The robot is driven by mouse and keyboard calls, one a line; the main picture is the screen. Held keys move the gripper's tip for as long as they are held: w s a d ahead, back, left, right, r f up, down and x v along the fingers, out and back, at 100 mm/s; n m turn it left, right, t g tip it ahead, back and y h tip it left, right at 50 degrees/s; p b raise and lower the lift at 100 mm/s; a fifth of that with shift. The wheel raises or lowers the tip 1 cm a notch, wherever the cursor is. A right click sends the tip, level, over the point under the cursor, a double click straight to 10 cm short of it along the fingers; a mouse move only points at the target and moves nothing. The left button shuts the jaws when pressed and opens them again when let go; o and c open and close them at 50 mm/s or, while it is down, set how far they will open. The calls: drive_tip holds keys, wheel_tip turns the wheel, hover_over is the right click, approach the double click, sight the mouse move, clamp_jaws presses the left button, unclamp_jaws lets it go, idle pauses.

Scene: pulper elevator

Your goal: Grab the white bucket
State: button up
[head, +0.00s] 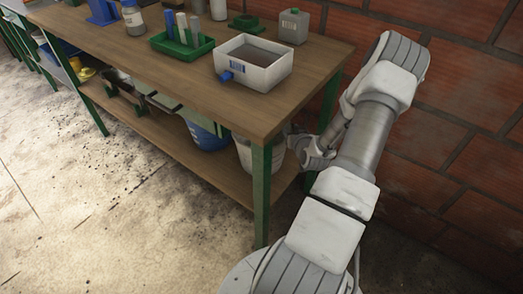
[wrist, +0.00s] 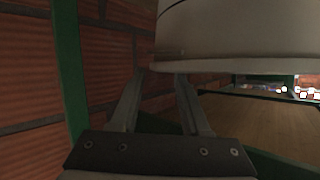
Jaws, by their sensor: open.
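The white bucket (head: 243,155) stands on the lower shelf of the workbench, at its near right end, partly hidden behind the green front leg. In the wrist view its pale wall and rim (wrist: 235,40) fill the upper right.
The wooden workbench (head: 150,60) holds a grey-white bin (head: 255,75), a green rack (head: 180,45) and a grey canister (head: 293,27). A blue bucket (head: 207,135) stands left of the white one. Green legs (head: 262,190) and a brick wall (head: 460,120) flank my arm.

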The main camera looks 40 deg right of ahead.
sight(288, 126)
drive_tip(key=b+x, duration=0.2)
drive_tip(key=x, duration=0.2)
drive_tip(key=shift+d+f, duration=0.1)
drive_tip(key=shift+f, duration=0.15)
drive_tip(key=shift+w+d+f, duration=0.1)
drive_tip(key=shift+w+d, duration=0.15)
drive_tip(key=shift+w, duration=0.25)
clamp_jaws()
idle(0.8)
